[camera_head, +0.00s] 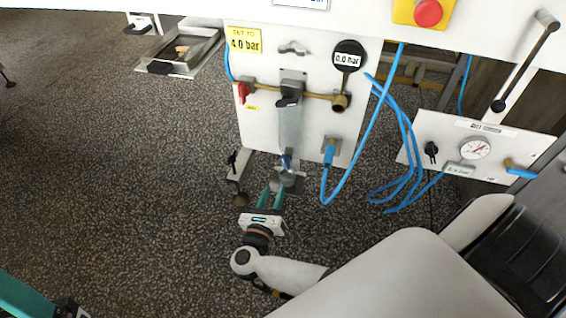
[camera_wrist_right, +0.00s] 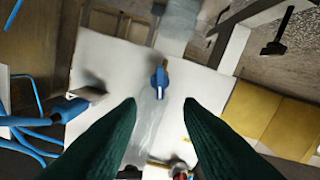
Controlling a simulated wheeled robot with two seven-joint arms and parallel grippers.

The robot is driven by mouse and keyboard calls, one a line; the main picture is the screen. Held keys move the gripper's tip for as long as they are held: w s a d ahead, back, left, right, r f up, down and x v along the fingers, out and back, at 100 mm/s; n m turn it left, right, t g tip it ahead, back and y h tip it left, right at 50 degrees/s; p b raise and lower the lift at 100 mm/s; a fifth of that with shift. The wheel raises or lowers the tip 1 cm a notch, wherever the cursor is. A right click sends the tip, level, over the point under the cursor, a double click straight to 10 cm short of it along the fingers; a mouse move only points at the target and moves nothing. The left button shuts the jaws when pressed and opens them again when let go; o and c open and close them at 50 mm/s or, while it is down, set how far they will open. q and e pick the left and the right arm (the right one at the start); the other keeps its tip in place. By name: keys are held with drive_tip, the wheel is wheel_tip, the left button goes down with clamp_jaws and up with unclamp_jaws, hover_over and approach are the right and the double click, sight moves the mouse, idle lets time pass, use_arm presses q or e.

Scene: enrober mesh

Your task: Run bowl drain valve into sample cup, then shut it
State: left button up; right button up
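The clear filter bowl (camera_head: 290,128) hangs on the white panel below the regulator. Its drain valve (camera_head: 286,160) has a blue lever at the bowl's lower end. In the right wrist view the blue lever (camera_wrist_right: 160,80) shows ahead, between the fingertips in the picture. A clear cup (camera_head: 287,181), apparently the sample cup, stands below the valve; its liquid level cannot be told. My right gripper (camera_head: 273,188) is open with teal fingers apart (camera_wrist_right: 160,104), just in front of the valve; no contact shows. My left gripper (camera_head: 25,298) is cut off at the lower left corner.
Blue hoses (camera_head: 400,130) hang to the right. A second gauge panel (camera_head: 510,150) stands further right. A metal tray (camera_head: 185,52) is at the back left. Floor at left is clear.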

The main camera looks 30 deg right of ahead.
sight(283, 163)
drive_tip(key=b+x, duration=0.2)
drive_tip(key=x, duration=0.8)
drive_tip(key=shift+w+d, duration=0.15)
drive_tip(key=shift+w, duration=0.05)
drive_tip(key=c, duration=0.6)
